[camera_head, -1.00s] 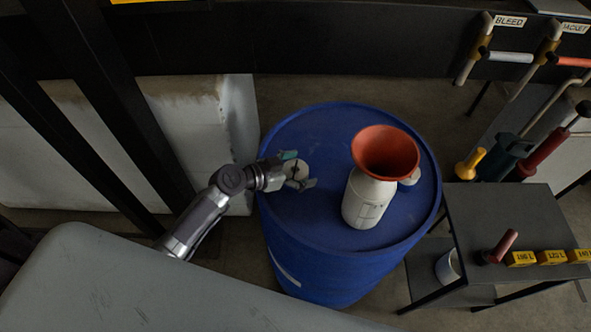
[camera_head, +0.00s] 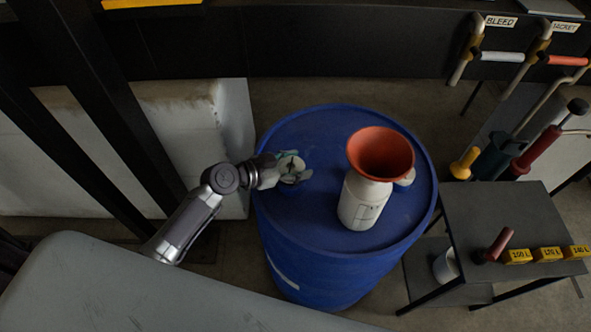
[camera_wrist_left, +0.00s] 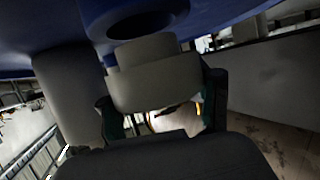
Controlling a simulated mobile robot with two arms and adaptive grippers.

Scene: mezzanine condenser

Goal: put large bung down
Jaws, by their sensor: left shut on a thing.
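The large bung (camera_head: 290,165) is a pale, round, stepped plug. My left gripper (camera_head: 291,169) is shut on it above the left side of the blue drum's top (camera_head: 330,125). In the left wrist view the bung (camera_wrist_left: 155,75) sits between the two fingers, with its narrower end towards a dark round opening (camera_wrist_left: 146,22) in the blue surface. The bung and the opening overlap in that view, so I cannot tell whether they touch. My right gripper is not in view.
A white bottle (camera_head: 362,205) with an orange funnel (camera_head: 381,153) stands on the drum, right of my gripper. A dark stand (camera_head: 505,215) with yellow labelled blocks (camera_head: 517,256) is at the right.

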